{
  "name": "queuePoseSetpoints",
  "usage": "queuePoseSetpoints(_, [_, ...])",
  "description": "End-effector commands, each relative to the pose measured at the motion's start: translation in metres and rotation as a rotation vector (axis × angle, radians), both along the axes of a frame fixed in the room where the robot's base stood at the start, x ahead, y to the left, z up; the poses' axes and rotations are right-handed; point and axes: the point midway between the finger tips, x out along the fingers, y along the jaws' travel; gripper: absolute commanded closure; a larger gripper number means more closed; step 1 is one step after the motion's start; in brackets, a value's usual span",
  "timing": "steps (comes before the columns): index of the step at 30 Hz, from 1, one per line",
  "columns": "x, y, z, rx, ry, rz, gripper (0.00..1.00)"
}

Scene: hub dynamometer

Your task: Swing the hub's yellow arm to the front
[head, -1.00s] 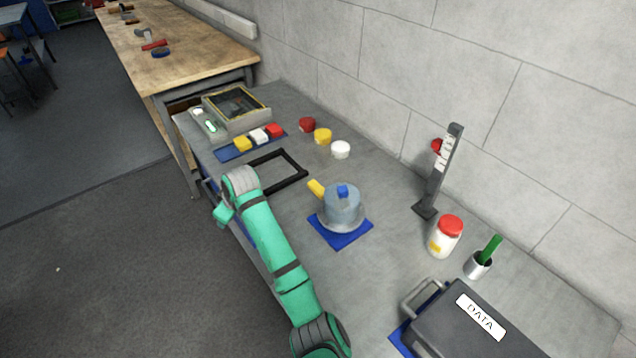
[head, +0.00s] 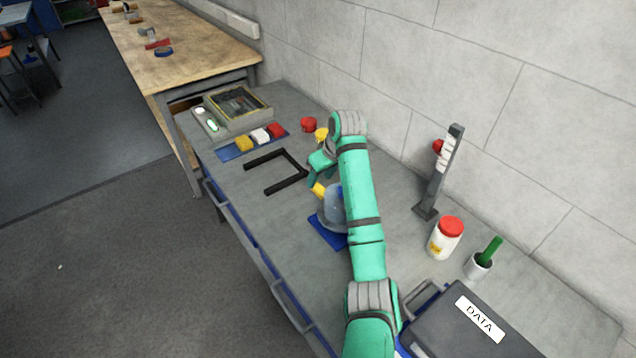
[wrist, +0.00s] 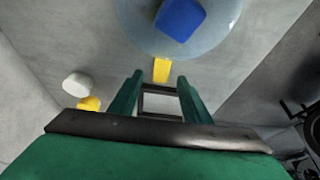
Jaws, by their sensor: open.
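The hub (head: 331,213) is a grey-blue round body on a blue mat (head: 325,232), partly hidden behind my arm in the head view. In the wrist view the hub (wrist: 135,28) shows at the top with a blue block (wrist: 181,18) on it. Its yellow arm (head: 319,190) sticks out toward the back left of the bench. In the wrist view the yellow arm (wrist: 161,69) points down toward my gripper (wrist: 155,82). The gripper is open, with one green finger on each side of the yellow arm's line. I cannot tell whether the fingers touch it.
A black open frame (head: 285,187) lies left of the hub. A post (head: 440,170), a red-lidded jar (head: 445,238) and a DATA case (head: 470,325) stand to the right.

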Motion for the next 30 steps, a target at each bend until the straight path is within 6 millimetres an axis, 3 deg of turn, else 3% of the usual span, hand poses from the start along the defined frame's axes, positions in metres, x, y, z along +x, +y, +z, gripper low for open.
queuePoseSetpoints(3, [0.005, 0.005, -0.018, 0.0, 0.001, 0.001, 0.56])
queuePoseSetpoints(9, [0.011, 0.008, -0.035, -0.001, 0.001, 0.001, 0.56])
queuePoseSetpoints(20, [0.013, 0.01, -0.038, 0.0, -0.002, 0.001, 0.56])
queuePoseSetpoints(26, [0.013, 0.01, -0.038, 0.0, -0.002, 0.001, 1.0])
queuePoseSetpoints(30, [0.013, 0.01, -0.038, 0.0, -0.002, 0.001, 1.0])
